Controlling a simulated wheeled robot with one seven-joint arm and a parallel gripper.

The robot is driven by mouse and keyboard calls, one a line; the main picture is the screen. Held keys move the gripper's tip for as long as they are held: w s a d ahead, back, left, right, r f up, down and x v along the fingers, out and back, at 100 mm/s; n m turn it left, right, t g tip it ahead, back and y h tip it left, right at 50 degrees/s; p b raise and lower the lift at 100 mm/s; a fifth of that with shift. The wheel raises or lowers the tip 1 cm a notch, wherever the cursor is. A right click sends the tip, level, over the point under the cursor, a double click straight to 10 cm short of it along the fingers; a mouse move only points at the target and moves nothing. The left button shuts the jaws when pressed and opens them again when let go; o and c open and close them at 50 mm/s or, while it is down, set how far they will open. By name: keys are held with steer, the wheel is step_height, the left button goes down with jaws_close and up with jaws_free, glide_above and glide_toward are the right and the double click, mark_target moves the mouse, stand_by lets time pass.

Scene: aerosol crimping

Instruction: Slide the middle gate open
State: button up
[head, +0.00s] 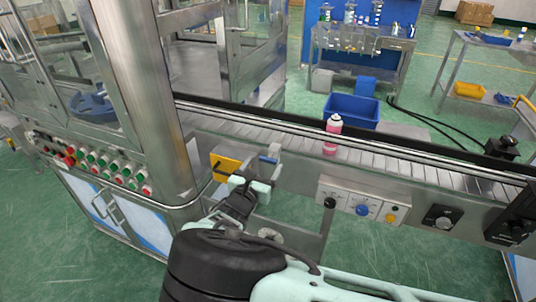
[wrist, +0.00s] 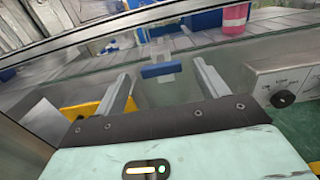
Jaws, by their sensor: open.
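A small blue handle on a pale bracket (head: 268,158) stands at the front rail of the conveyor. I take it for the gate's handle, but I cannot tell from its look alone that it is the middle gate. In the wrist view the blue handle (wrist: 161,70) appears between my two grey fingertips, slightly beyond them. My gripper (head: 258,172), also in the wrist view (wrist: 161,80), is open and empty, with a finger on each side of the handle. Contact is not visible. The gate's panel and track are not clearly visible.
A pink can with a white top (head: 333,130) stands upright on the slatted conveyor (head: 400,168). A yellow plate (head: 227,165) is left of my gripper. A control panel with knobs (head: 362,207) is to the right, and a steel post (head: 150,90) is to the left.

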mark_target(267, 160)
steer(key=shift+p+x, duration=0.4)
steer(key=shift+x, duration=1.7)
steer(key=shift+c, duration=0.3)
steer(key=c, duration=1.3)
steer(key=v, duration=0.6)
steer(key=shift+s+a, duration=0.1)
steer(key=shift+s, duration=0.2)
steer(key=o, duration=1.4)
steer(key=shift+c, duration=0.2)
steer(key=shift+s, duration=0.15)
steer(key=v, duration=1.7)
steer(key=shift+s+a+r, duration=0.1)
